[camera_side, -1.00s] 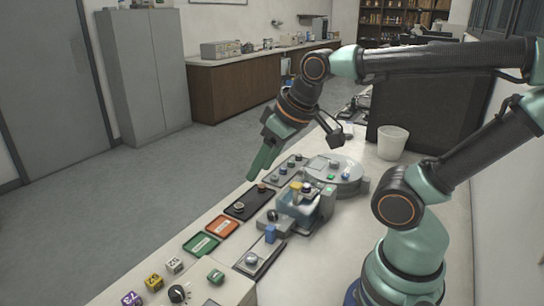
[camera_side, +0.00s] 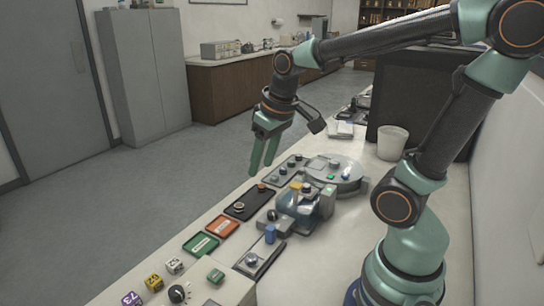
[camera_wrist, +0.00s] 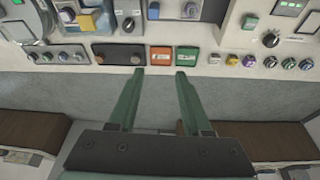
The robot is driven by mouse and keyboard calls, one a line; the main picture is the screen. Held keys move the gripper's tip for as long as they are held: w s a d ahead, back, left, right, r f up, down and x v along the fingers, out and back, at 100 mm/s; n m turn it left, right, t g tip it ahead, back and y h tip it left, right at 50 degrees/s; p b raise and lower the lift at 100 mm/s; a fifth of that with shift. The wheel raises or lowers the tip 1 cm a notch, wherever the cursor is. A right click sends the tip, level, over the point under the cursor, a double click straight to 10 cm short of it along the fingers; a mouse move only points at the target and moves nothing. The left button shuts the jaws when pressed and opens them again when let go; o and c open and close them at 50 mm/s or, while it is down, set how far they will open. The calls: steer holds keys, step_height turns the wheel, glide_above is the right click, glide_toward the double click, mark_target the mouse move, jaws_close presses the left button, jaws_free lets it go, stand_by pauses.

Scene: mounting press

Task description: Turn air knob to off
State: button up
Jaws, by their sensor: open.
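My gripper (camera_side: 262,168) is open and empty. It hangs above the far edge of the bench, with its two green fingers pointing down. In the wrist view my gripper (camera_wrist: 160,73) shows its fingertips apart, near the bench edge. A black knob with a white mark (camera_side: 178,293) sits on a pale box at the front; it also shows in the wrist view (camera_wrist: 271,41) at the upper right. A second black knob (camera_side: 272,215) is on the press unit, also in the wrist view (camera_wrist: 129,23). No readable label tells which is the air knob. My gripper touches neither.
The press (camera_side: 298,205) stands mid-bench beside a round grey unit (camera_side: 345,172). Black (camera_side: 240,208), orange (camera_side: 222,228) and green (camera_side: 201,245) trays line the far edge. Numbered cubes (camera_side: 153,282) lie near the front knob. A white bin (camera_side: 392,143) stands behind.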

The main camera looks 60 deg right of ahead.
mark_target(272, 212)
steer(key=w+d+f+m+g, duration=0.2)
steer(key=w+d+f+g, duration=0.15)
steer(key=d+f, duration=0.5)
steer(key=shift+y, duration=0.3)
steer(key=f, duration=1.1)
steer(key=shift+s+d+f, duration=0.15)
steer(key=shift+s, duration=0.1)
steer(key=shift+n, duration=0.3)
jaws_close()
